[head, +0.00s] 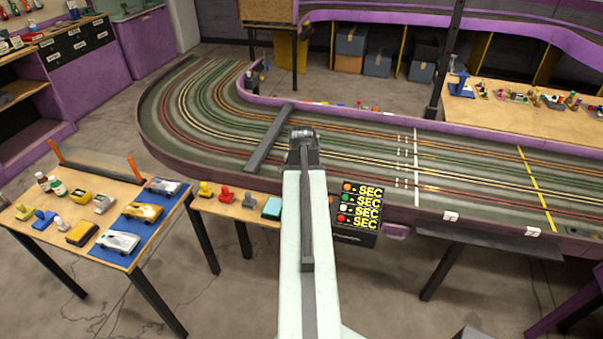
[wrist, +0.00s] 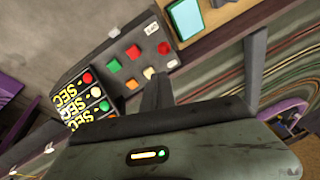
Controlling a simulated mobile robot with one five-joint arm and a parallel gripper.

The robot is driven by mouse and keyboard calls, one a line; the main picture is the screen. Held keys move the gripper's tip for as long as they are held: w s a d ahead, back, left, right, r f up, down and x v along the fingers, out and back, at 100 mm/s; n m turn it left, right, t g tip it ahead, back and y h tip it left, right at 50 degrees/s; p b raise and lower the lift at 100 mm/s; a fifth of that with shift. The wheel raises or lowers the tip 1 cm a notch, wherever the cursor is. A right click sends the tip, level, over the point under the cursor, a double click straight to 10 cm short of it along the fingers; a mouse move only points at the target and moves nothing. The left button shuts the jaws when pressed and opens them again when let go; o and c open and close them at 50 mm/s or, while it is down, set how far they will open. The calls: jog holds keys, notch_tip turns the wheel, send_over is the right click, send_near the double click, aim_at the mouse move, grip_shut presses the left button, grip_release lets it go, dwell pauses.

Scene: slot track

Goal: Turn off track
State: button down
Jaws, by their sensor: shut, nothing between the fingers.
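The slot track (head: 330,140) runs across the head view, with coloured lanes. A black display box (head: 357,210) with yellow "SEC" rows stands at its near edge, right of my arm. In the wrist view a dark grey control panel (wrist: 122,53) adjoins this display (wrist: 85,102). My arm hides the panel in the head view.
A wooden table (head: 120,200) with toy cars and small items stands at left. A narrow shelf (head: 235,208) holds small coloured tools and a teal box (head: 271,208). A dark bar (head: 268,140) crosses the track. A bench (head: 520,115) with small figures is at back right.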

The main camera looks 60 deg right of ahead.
jog(key=a+r, duration=0.1)
jog(key=s+a+r+p, duration=0.1)
jog(key=a, duration=0.1)
jog(key=shift+s+a, duration=0.2)
jog(key=shift+a, duration=0.05)
jog(key=w+a+n+t+y, duration=0.1)
jog(key=w+a+n, duration=0.3)
jog(key=w+a, duration=0.8)
jog(key=w+a+n+y, duration=0.1)
jog(key=w+a+n, duration=0.2)
jog(key=w+a, duration=0.95)
jog(key=s+a+n+g, duration=0.1)
jog(key=s+a+n, duration=0.1)
jog(key=a, duration=0.6)
jog(key=s+a+n+g, duration=0.1)
jog(key=s+a+n, duration=0.1)
jog(key=a+n, duration=0.3)
jog(key=s+a+n, duration=0.2)
jog(key=a+n, duration=0.2)
jog(key=a, duration=0.8)
jog(key=shift+s+a+f+g+y, duration=0.25)
jog(key=shift+f+g+y, duration=0.15)
jog(key=shift+f, duration=0.05)
